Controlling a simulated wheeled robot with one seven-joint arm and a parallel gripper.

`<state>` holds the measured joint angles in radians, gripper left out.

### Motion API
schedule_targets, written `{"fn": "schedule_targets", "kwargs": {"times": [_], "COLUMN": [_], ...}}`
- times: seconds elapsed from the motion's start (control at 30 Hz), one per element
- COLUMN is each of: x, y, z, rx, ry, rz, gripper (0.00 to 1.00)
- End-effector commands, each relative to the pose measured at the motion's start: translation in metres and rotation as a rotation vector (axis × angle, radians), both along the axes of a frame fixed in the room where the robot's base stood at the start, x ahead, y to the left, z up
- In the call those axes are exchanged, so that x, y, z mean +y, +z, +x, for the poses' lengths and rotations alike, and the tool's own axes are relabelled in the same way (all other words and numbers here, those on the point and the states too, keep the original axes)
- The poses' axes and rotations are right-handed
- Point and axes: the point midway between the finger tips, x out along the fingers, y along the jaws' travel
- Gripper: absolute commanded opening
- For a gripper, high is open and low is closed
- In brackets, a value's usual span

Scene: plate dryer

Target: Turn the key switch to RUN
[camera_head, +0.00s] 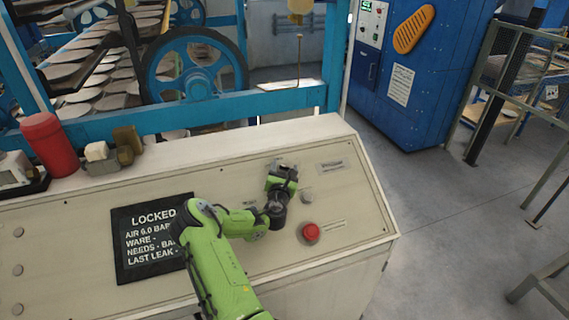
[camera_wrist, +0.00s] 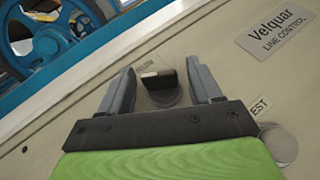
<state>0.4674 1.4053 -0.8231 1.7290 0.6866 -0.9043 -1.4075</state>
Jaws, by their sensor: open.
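The key switch (camera_wrist: 160,88) shows in the wrist view as a grey round base with a dark, pale-edged key standing up from it. A partly hidden label (camera_wrist: 144,67) beside it appears to end in "UN". My gripper (camera_wrist: 160,72) is open, with one finger on each side of the key and a visible gap on both sides. In the camera_head view my gripper (camera_head: 285,168) is over the upper right part of the sloped control panel (camera_head: 345,205) and hides the key switch there.
A red button (camera_head: 311,232) and a grey round button (camera_head: 307,197) are close to the right of my gripper. A black "LOCKED" sign (camera_head: 150,235) is to the left. A red cylinder (camera_head: 50,145) and small blocks (camera_head: 97,151) stand along the panel's top ledge.

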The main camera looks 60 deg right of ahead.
Motion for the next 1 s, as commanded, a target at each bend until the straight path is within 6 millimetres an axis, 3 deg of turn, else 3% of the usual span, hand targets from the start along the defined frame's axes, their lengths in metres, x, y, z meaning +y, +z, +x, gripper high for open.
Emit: {"fn": "schedule_targets", "kwargs": {"times": [0.27, 0.63, 1.0], "x": [-0.0037, -0.0034, -0.0031], "y": [-0.0011, -0.0008, 0.0009], "z": [0.0009, 0.0009, 0.0024], "rx": [0.003, 0.002, -0.026], "ry": [-0.001, 0.0, -0.062], "rz": [-0.001, -0.001, 0.025], "gripper": [0.64, 0.13, 0.13]}}
